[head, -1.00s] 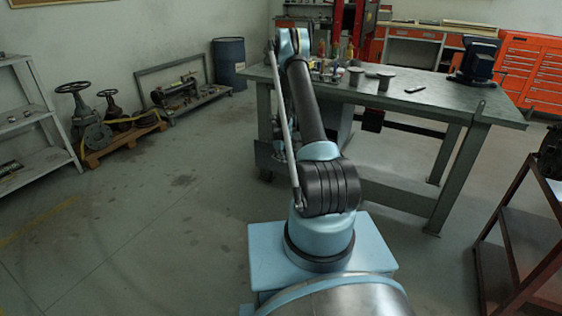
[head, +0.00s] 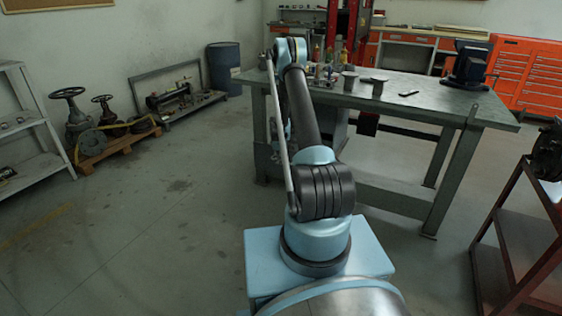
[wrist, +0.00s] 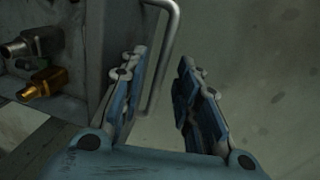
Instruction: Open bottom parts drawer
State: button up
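In the wrist view a grey drawer (wrist: 96,45) stands at the left edge of my gripper, and its inside shows. A grey metal fitting (wrist: 38,44) and a brass fitting (wrist: 45,83) lie in it, so it stands at least partly open. Its bar handle (wrist: 168,45) projects from the drawer front and runs between my fingers, nearer the left one. My gripper (wrist: 163,64) is open, with a clear gap on the right of the handle. In the head view my arm largely hides my gripper and the drawer beside the workbench's left end.
The workbench (head: 440,109) carries a vise (head: 467,64) and small parts. A brown metal stand (head: 525,225) is at right. A valve pallet (head: 108,146) and grey shelf (head: 28,148) stand at left. The floor between shelf and arm is clear.

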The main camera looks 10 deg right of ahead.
notch_tip(320, 180, up, 12)
jog(key=s+a, duration=0.1)
jog(key=shift+s+a+f, duration=0.15)
jog(key=shift+s, duration=0.25)
dwell(0.5)
jog(key=s+a+r+m, duration=0.1)
jog(key=s+r+m, duration=0.4)
jog(key=s+r, duration=2.15)
jog(key=s+r+m, duration=0.3)
jog(key=s, duration=1.3)
jog(key=s+a+f+m+y, duration=0.1)
jog(key=s+f, duration=0.6)
jog(key=s, duration=0.9)
jog(key=shift+s+a+m, duration=0.15)
jog(key=shift+s+m, duration=0.15)
jog(key=shift+m, duration=0.6)
